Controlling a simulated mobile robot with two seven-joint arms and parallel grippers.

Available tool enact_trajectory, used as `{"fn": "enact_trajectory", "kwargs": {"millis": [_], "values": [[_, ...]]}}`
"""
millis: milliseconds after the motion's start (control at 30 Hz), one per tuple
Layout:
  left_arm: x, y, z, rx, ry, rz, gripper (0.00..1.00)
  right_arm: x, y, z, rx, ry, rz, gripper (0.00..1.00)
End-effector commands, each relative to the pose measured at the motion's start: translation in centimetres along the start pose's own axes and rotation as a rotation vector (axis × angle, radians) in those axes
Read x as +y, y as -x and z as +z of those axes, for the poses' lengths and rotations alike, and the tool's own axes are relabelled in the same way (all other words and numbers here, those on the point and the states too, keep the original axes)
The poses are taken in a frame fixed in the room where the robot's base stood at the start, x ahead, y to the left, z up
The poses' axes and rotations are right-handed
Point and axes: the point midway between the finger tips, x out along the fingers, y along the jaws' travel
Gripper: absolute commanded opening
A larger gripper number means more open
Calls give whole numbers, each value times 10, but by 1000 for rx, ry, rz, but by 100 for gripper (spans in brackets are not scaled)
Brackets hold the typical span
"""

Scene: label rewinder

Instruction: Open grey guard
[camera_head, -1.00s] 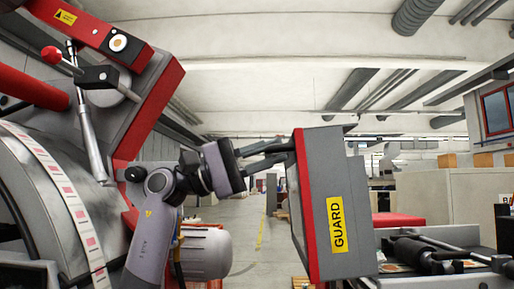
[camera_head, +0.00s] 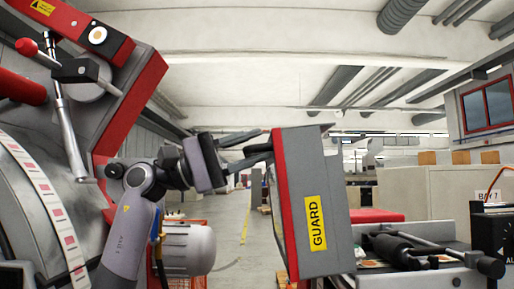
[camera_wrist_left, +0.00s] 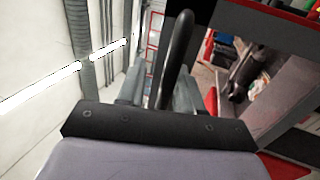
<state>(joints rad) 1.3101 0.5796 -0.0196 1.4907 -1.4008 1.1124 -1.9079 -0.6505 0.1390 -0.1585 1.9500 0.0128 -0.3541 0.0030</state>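The grey guard (camera_head: 297,200) is a grey box with a red edge and a yellow GUARD label, standing right of centre in the head view. My left gripper (camera_head: 264,140) reaches to its upper left edge from the left. Its two fingers look apart in the head view. In the left wrist view, a black curved handle (camera_wrist_left: 181,45) passes between the grey fingers of my left gripper (camera_wrist_left: 157,90). A gap shows beside the handle, so the gripper looks open around it. Contact is hard to tell. My right gripper is not in view.
The grey and red machine (camera_head: 128,105) with a label strip (camera_head: 47,205) and a red-knobbed lever (camera_head: 62,110) fills the left side. A grey motor (camera_head: 190,249) sits below my left arm. Black rollers (camera_head: 398,250) lie right of the guard. An open aisle shows behind.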

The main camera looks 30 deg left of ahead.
Motion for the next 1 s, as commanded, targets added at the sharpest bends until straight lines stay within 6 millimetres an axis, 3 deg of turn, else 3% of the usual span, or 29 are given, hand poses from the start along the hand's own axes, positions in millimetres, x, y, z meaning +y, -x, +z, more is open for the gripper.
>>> {"fn": "enact_trajectory", "kwargs": {"millis": [100,300,767,1000], "values": [[-1,24,0,5,-3,5,35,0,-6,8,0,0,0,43],[4,52,0,6,-6,15,35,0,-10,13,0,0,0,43],[4,59,0,4,-5,10,35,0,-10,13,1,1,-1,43],[1,74,0,5,-5,9,35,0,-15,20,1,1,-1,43]]}}
